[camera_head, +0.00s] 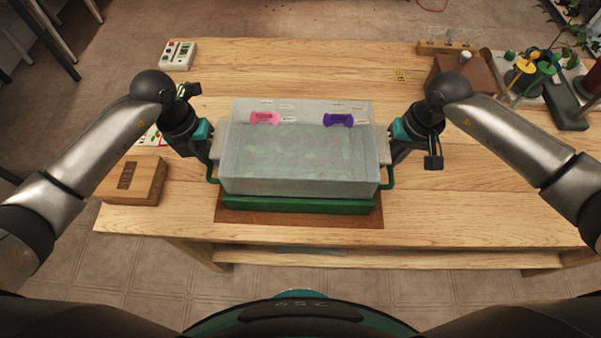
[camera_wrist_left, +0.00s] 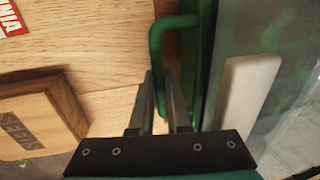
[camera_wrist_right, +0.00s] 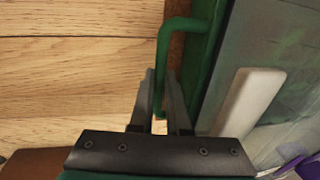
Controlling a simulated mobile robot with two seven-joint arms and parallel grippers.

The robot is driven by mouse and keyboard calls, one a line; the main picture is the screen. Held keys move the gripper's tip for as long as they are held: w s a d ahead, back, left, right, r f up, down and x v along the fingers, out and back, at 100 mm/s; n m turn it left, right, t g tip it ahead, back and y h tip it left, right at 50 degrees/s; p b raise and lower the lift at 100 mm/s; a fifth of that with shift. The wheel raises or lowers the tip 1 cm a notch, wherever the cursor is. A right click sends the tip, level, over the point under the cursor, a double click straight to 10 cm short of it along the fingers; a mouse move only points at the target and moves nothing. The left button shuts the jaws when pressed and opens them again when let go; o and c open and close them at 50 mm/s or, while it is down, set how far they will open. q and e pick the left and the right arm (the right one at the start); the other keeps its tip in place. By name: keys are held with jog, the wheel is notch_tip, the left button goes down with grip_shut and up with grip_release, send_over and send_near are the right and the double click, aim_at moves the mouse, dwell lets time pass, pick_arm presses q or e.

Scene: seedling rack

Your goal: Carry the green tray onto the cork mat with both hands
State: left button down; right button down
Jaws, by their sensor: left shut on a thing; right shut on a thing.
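The green tray (camera_head: 300,205) carries a clear, box-shaped cover (camera_head: 300,160) with misty green seedlings dimly seen inside. It is over the brown cork mat (camera_head: 298,220), whose front strip shows below it; I cannot tell whether the tray touches the mat. My left gripper (camera_head: 211,160) is shut on the tray's left handle, which shows in the left wrist view (camera_wrist_left: 160,80). My right gripper (camera_head: 389,158) is shut on the right handle, which shows in the right wrist view (camera_wrist_right: 165,80). The tray looks level. Most of the mat is hidden under it.
A wooden seed box (camera_head: 133,180) stands on the table (camera_head: 480,200) left of the tray. A white device (camera_head: 178,54) is at the back left. A brown box (camera_head: 462,75) and a plant stand (camera_head: 555,90) are at the back right. The table right of the tray is mostly clear.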

pick_arm(q)
jog(key=shift+w+f, duration=0.1)
jog(key=shift+f, duration=0.2)
pick_arm(e)
jog(key=shift+f, duration=0.25)
pick_arm(q)
jog(key=c, duration=0.9)
grip_release()
pick_arm(e)
jog(key=c, duration=0.9)
grip_release()
jog(key=shift+r, duration=0.1)
pick_arm(q)
jog(key=r, duration=0.4)
jog(key=a+r, duration=0.1)
jog(key=r, duration=0.3)
jog(key=a+r, duration=0.1)
jog(key=r, duration=0.3)
jog(key=shift+a, duration=0.1)
pick_arm(e)
jog(key=r, duration=0.4)
jog(key=d+r, duration=0.1)
jog(key=r, duration=0.2)
jog(key=d+r, duration=0.1)
jog(key=r, duration=0.3)
jog(key=shift+s+d+r, duration=0.1)
jog(key=shift+r, duration=0.25)
